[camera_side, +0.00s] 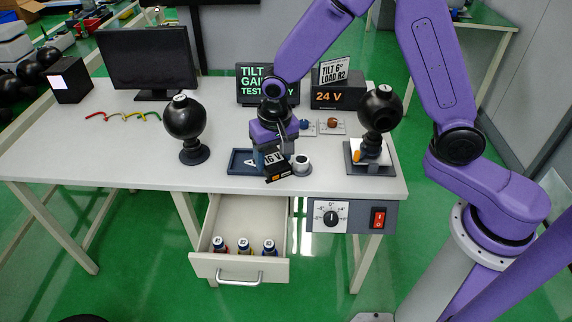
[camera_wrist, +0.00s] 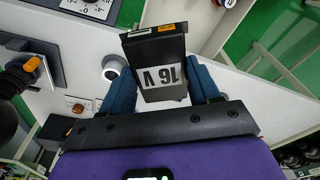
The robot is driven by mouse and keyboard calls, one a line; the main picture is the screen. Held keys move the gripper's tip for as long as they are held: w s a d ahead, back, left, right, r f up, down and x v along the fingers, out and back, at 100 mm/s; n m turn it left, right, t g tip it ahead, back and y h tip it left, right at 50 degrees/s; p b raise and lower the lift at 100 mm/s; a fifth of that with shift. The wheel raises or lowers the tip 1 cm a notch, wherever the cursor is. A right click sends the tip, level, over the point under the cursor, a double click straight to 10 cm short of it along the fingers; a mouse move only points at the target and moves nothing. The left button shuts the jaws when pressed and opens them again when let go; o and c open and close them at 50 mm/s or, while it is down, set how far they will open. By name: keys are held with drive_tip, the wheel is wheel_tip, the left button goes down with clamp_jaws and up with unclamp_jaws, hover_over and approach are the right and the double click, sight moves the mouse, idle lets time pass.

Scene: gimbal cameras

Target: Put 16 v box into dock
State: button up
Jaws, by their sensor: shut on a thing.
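The 16 V box (camera_side: 276,176) is black with a white "16 V" label and an orange patch. It hangs tilted near the table's front edge. My gripper (camera_side: 272,155) is shut on it from above. In the wrist view the box (camera_wrist: 155,60) sits between my two blue fingers (camera_wrist: 163,88), its label upside down. A dark blue tray marked "A" (camera_side: 236,163) lies on the table just left of the box and looks like the dock. My gripper and the box hide its right part. I cannot tell whether the box touches it.
A black ball gimbal (camera_side: 185,118) stands at left, another (camera_side: 380,110) on a pad at right. A white-topped round cup (camera_side: 301,162) is close right of the box. The 24 V unit (camera_side: 338,97) is behind. An open drawer (camera_side: 240,266) holding small bottles is below the front edge.

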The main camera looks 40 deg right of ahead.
drive_tip(key=w+d+n+y, duration=0.1)
drive_tip(key=w+d+n, duration=0.1)
drive_tip(key=w+n, duration=0.5)
drive_tip(key=w+d+n, duration=0.3)
drive_tip(key=w+n, duration=0.1)
drive_tip(key=w, duration=0.5)
drive_tip(key=shift+n, duration=0.6)
drive_tip(key=shift+w+f, duration=0.25)
drive_tip(key=shift+f, duration=1.05)
drive_tip(key=shift+w+f, duration=0.2)
drive_tip(key=shift+f, duration=1.05)
drive_tip(key=shift+f, duration=0.1)
drive_tip(key=shift+f, duration=2.8)
drive_tip(key=shift+f, duration=1.15)
drive_tip(key=o, duration=1.2)
drive_tip(key=shift+o, duration=0.2)
